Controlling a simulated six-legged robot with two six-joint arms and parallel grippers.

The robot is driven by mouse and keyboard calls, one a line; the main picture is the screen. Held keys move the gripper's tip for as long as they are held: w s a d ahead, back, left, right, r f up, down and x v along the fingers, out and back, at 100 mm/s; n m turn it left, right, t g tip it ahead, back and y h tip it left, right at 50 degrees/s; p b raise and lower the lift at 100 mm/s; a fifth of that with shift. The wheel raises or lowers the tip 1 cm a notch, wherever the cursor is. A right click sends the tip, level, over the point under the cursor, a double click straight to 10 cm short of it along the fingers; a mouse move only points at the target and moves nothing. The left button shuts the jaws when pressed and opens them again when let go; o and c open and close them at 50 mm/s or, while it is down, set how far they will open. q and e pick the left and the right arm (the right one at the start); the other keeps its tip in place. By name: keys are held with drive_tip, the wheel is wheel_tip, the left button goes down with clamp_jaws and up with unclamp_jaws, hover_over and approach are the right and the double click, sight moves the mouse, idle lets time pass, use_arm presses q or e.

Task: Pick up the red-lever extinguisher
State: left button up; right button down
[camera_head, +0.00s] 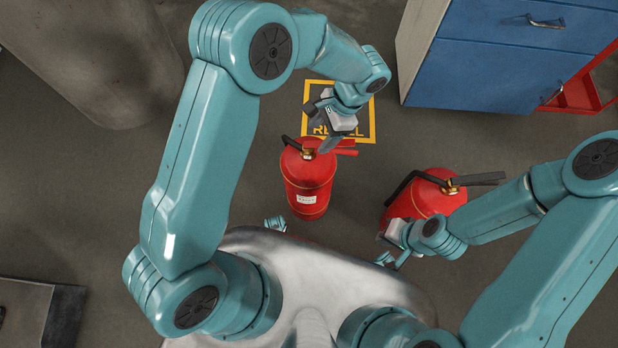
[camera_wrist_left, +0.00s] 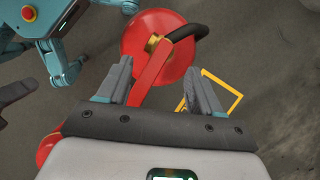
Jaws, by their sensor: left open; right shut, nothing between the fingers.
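The red-lever extinguisher (camera_head: 308,185) stands upright on the floor near the middle of the head view, with a white label, a black handle and a red lever (camera_head: 338,147). In the left wrist view it shows from above (camera_wrist_left: 142,38), its red lever reaching toward the gap between the fingers. My left gripper (camera_head: 324,128) is open and empty at the lever's end; its fingers (camera_wrist_left: 160,80) appear on either side of the lever. Whether they touch it cannot be told. My right gripper (camera_head: 388,236) is shut and empty beside a second red extinguisher.
The second extinguisher (camera_head: 432,192) has black levers and stands to the right, partly behind my right arm. A yellow floor marking (camera_head: 372,110) lies beyond the left gripper. A blue drawer cabinet (camera_head: 480,78) stands at the top right. A large grey-brown object (camera_head: 90,60) fills the top left.

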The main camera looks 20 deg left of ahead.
sight(311, 144)
use_arm(q)
drive_tip(key=shift+x, duration=0.9)
drive_tip(key=b+x, duration=0.2)
drive_tip(key=x, duration=0.3)
drive_tip(key=shift+w+a+f, duration=0.1)
drive_tip(key=shift+f, duration=0.05)
clamp_jaws()
idle(0.5)
drive_tip(key=shift+w+r, duration=0.2)
drive_tip(key=shift+r, duration=0.15)
